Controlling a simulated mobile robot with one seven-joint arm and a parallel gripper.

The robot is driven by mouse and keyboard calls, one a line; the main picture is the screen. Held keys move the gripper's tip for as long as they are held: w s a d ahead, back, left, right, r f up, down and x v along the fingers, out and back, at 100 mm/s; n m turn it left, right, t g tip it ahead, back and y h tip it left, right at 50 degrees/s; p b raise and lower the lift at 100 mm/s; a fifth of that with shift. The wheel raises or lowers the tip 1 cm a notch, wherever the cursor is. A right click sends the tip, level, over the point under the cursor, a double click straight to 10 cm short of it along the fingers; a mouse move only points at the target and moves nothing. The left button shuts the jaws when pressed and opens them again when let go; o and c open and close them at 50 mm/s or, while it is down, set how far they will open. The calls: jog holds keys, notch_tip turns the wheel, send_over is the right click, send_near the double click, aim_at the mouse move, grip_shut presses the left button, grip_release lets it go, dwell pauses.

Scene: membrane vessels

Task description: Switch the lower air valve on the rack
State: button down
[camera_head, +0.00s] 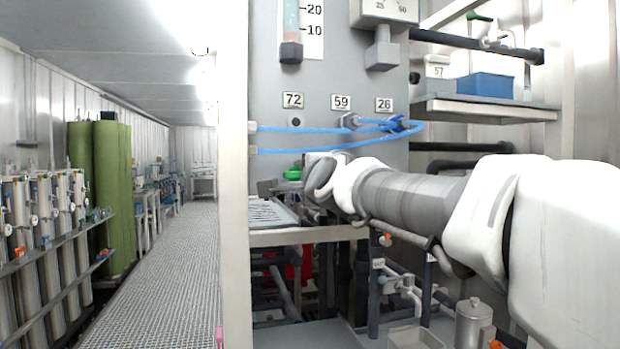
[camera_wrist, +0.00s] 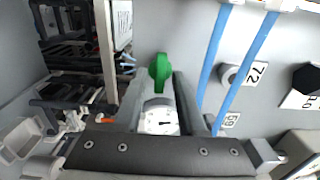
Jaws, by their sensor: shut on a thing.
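In the head view, a small part of the green handle (camera_head: 292,174) shows at the left of my gripper (camera_head: 308,175), below the blue hoses. My wrist and arm hide most of the valve body there.
Blue hoses (camera_head: 330,154) loop across the grey panel (camera_head: 335,80) above my gripper, beneath number plates 72, 59 and 26. A shelf with a blue box (camera_head: 486,87) is at right. Pipes and fittings lie below. A grated walkway (camera_head: 182,265) is open at left.

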dwell(0.4)
jog(key=c, duration=0.9)
grip_release()
jog(key=shift+o, duration=0.2)
jog(key=p+v, duration=0.1)
jog(key=v, duration=1.6)
jog(key=shift+s, duration=0.2)
jog(key=shift+d, duration=0.1)
